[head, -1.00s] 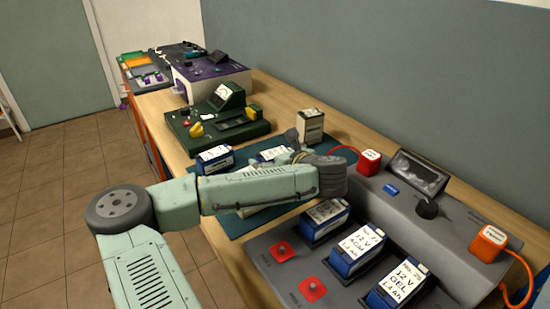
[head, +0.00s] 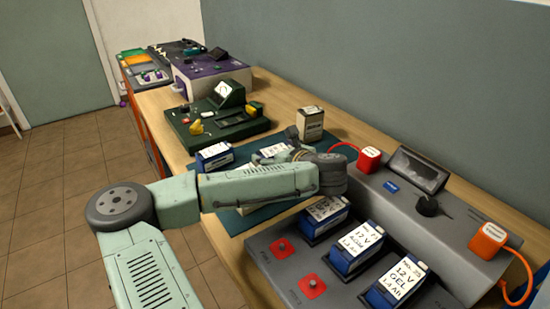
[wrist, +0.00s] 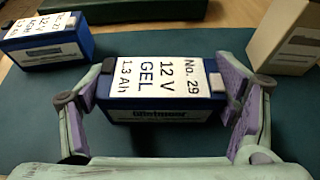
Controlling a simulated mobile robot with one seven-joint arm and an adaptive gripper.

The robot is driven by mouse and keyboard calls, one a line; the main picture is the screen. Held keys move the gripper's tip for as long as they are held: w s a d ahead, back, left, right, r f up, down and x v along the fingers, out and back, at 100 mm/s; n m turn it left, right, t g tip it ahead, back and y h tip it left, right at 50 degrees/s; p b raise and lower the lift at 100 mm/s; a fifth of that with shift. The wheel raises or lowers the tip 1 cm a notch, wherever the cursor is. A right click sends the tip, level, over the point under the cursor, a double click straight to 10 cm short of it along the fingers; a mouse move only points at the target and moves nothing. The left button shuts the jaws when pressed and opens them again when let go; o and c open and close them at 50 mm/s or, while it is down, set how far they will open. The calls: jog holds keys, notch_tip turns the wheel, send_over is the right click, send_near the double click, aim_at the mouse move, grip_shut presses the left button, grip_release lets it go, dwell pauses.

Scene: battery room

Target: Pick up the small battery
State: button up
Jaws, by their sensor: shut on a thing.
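A small blue battery with a white top label reading No. 29, 12 V GEL, 1.3 Ah (wrist: 160,85) is in the middle of the wrist view. My gripper (wrist: 165,100) is shut on it, with purple-padded fingers at its two short ends. Whether it rests on the dark teal mat (wrist: 165,145) or hangs just above it, I cannot tell. In the head view a labelled battery beside the gripper, apparently the same one (head: 272,150), is partly hidden by my arm.
Another blue battery (wrist: 48,40) stands to the left, and a beige box (wrist: 287,38) stands close on the right. A green meter unit (head: 215,118) lies beyond. A grey charging station (head: 405,205) with several blue batteries and red and orange clamps is at the right.

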jog(key=c, duration=0.4)
jog(key=shift+r, duration=0.15)
